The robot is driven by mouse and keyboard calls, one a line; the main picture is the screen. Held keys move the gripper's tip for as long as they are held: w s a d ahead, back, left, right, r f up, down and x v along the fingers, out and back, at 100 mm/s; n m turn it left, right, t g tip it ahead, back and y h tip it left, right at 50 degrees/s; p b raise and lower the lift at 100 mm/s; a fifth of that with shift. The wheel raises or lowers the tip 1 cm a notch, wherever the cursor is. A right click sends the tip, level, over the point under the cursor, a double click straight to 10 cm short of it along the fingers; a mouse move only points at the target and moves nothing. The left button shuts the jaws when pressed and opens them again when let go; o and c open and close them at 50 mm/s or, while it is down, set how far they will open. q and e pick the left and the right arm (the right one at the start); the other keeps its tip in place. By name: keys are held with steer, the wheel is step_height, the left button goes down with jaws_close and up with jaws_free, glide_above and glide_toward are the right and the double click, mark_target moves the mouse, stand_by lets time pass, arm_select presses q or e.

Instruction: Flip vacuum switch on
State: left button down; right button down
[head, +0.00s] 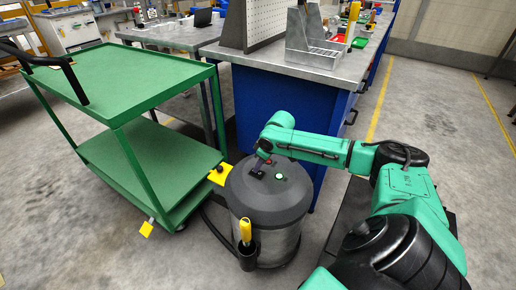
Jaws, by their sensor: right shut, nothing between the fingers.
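The vacuum (275,212) is a grey drum with a dark domed lid, standing on the floor at the centre of the head view. A green round button or lamp (279,177) shows on its lid. A small red part (268,161) shows beside my gripper; I cannot tell whether it is the switch. My right gripper (256,173) is shut and empty, pointing down at the top of the lid, left of the green spot. Whether its fingertips touch the lid or switch is unclear, as the wrist partly hides that spot. My left gripper is not in view.
A green two-shelf cart (165,75) stands to the left. A blue workbench (265,105) is right behind the vacuum, with a metal caddy (315,50) on top. A yellow-handled tool (245,232) sits in a black holder at the vacuum's front. Floor at front left is free.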

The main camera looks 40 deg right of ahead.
mark_target(259, 173)
steer(key=r+p, duration=0.2)
steer(key=p, duration=0.1)
steer(key=r+p, duration=0.3)
steer(key=shift+w+a+r, duration=0.1)
steer(key=shift+w, duration=0.1)
step_height(259, 173, up, 9)
steer(key=shift+s+f, duration=0.2)
steer(key=shift+s, duration=0.25)
